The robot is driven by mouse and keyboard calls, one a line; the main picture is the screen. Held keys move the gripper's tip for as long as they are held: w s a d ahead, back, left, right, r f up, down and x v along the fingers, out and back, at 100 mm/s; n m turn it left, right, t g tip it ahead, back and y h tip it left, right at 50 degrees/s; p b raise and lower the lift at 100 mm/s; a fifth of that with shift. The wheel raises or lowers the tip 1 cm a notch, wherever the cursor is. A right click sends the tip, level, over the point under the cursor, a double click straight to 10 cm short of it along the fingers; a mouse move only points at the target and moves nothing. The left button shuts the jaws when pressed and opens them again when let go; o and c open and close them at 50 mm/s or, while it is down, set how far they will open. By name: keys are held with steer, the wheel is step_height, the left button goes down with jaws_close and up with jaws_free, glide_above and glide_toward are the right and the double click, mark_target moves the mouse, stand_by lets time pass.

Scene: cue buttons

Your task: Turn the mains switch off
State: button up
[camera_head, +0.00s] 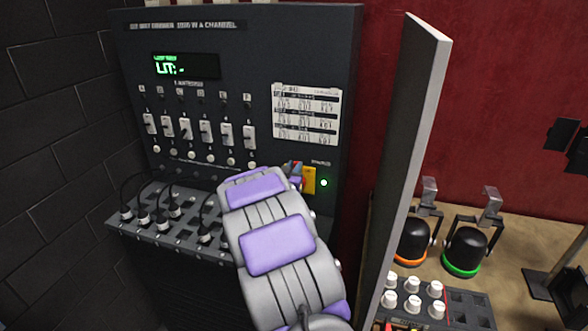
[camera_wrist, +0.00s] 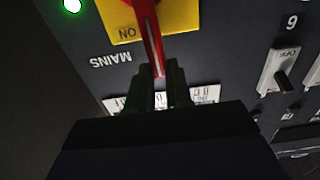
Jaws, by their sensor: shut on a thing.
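The mains switch is a red handle (camera_wrist: 150,40) on a yellow plate (camera_wrist: 183,18), seen from close up in the wrist view. The word ON is printed on the plate, just left of the handle, and MAINS on the panel below it; both appear upside down. My gripper (camera_wrist: 161,82) is shut on the free end of the red handle. In the head view the yellow plate (camera_head: 309,181) is at the lower right of the dark cabinet's panel. My gripper (camera_head: 294,172) and wrist hide most of the handle there.
A green lamp (camera_head: 323,182) glows beside the plate. The cabinet (camera_head: 250,60) has a row of white sliders (camera_head: 205,132) and a lit display (camera_head: 187,67). Cables plug into a shelf (camera_head: 160,232) at lower left. A grey upright panel (camera_head: 412,140) stands close on the right.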

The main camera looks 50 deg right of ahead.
steer(key=shift+r, duration=0.2)
jaws_close()
steer(key=shift+w+p, duration=0.1)
steer(key=shift+p, duration=0.35)
steer(key=w+a+f+n+p, duration=0.4)
steer(key=w+f+n+p, duration=0.4)
steer(key=n+p, duration=1)
steer(key=shift+f+p, duration=0.4)
steer(key=shift+p, duration=0.4)
steer(key=shift+s, duration=0.1)
